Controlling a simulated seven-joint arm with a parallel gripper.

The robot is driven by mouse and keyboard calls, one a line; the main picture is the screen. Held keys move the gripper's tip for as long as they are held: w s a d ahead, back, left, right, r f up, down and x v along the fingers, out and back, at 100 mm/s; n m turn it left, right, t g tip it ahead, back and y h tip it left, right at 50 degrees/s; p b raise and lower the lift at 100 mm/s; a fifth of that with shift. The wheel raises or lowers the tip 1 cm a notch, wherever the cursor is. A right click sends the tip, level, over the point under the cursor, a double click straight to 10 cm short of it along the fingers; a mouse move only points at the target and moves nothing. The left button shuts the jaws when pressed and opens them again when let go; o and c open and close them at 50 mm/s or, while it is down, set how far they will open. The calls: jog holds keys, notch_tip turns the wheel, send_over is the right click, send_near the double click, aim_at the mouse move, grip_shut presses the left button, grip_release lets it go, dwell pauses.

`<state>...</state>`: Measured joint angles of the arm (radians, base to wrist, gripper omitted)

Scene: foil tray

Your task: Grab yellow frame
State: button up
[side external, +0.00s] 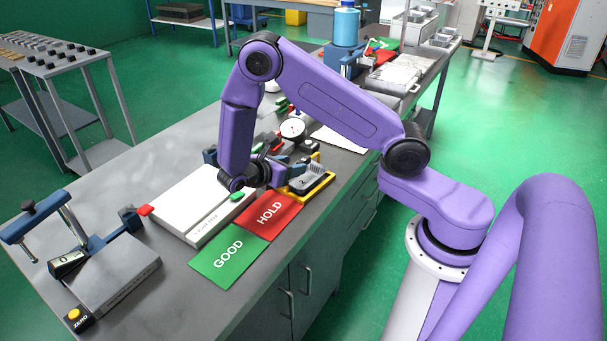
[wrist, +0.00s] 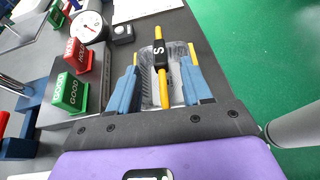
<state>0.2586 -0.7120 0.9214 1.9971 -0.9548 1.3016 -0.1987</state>
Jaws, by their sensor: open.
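The yellow frame (side external: 322,188) lies on the bench beside the red HOLD mat, around or under a grey foil tray (side external: 309,177). In the wrist view, a yellow bar (wrist: 164,92) with a black label marked S runs across the crumpled foil tray (wrist: 149,66). My gripper (side external: 286,172) is low at the tray in the side view. In the wrist view, my gripper (wrist: 161,60) is open, its blue fingers on either side of the bar and apart from it. Part of the frame is hidden by my gripper in the side view.
A red HOLD mat (side external: 270,214) and green GOOD mat (side external: 227,256) lie in front. A white block (side external: 192,207) sits left of them. A round dial gauge (wrist: 86,27) stands near the tray. Red and green sign blocks (wrist: 70,92) stand left in the wrist view.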

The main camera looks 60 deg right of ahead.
aim_at(300, 162)
jog(key=shift+x, duration=2.3)
jog(key=shift+r, duration=0.1)
grip_shut()
jog(key=shift+r, duration=0.1)
jog(key=shift+r, duration=0.85)
jog(key=s+a+r, duration=0.3)
jog(key=s+r, duration=0.8)
jog(key=s, duration=0.2)
jog(key=shift+s+a, duration=0.3)
jog(key=shift+a, duration=0.05)
